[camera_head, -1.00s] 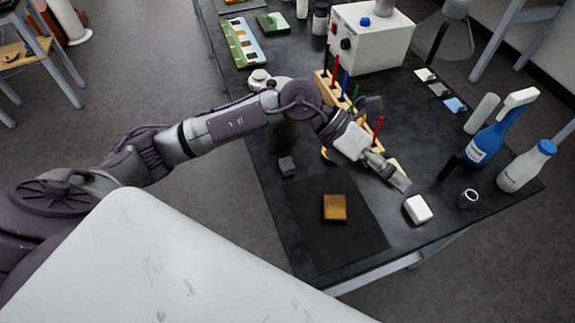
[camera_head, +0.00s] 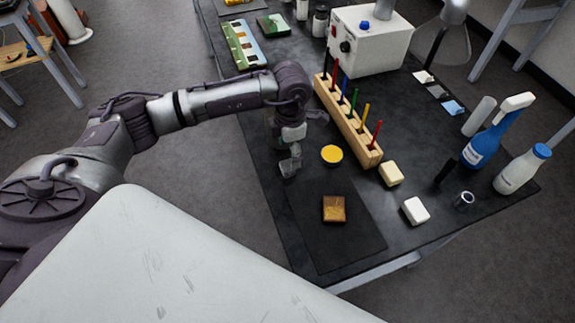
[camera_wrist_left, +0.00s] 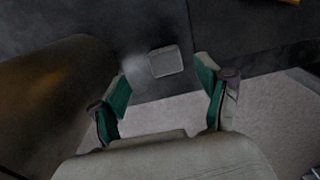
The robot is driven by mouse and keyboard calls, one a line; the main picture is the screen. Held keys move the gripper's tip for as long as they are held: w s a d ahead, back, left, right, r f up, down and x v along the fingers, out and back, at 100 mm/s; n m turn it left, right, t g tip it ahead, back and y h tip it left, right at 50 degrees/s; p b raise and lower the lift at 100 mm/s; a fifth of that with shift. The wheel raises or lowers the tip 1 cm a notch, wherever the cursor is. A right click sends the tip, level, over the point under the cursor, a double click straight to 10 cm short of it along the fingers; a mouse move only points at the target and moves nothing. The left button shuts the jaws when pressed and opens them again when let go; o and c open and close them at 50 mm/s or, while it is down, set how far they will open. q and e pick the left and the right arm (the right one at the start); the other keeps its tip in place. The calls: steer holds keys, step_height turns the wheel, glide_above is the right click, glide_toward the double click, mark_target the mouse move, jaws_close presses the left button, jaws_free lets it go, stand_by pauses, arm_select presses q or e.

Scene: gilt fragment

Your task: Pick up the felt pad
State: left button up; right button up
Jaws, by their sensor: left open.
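A small grey square pad (camera_wrist_left: 166,61), which looks like the felt pad, lies on the dark table top near the edge. In the left wrist view it sits beyond and between my spread fingertips, apart from both. My right gripper is in neither view.
A black mat (camera_head: 360,240) bears a brown-gold square piece (camera_head: 334,209). A yellow-filled bowl (camera_head: 331,155) and a wooden rack (camera_head: 345,120) of coloured tools stand right of the gripper. A large brown rounded surface (camera_wrist_left: 50,85) is close at left in the wrist view.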

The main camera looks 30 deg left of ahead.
mark_target(288, 169)
arm_select(q)
steer(key=shift+s+d+f+p, duration=0.1)
steer(key=shift+f+p, duration=0.3)
steer(key=shift+f, duration=0.15)
steer(key=f+p, duration=0.1)
steer(key=f, duration=0.2)
steer(key=shift+s+f+p, duration=0.2)
steer(key=shift+f+p, duration=0.1)
steer(key=shift+p, duration=0.05)
steer(key=shift+f, duration=0.5)
steer(key=shift+c, duration=0.2)
steer(key=c, duration=0.8)
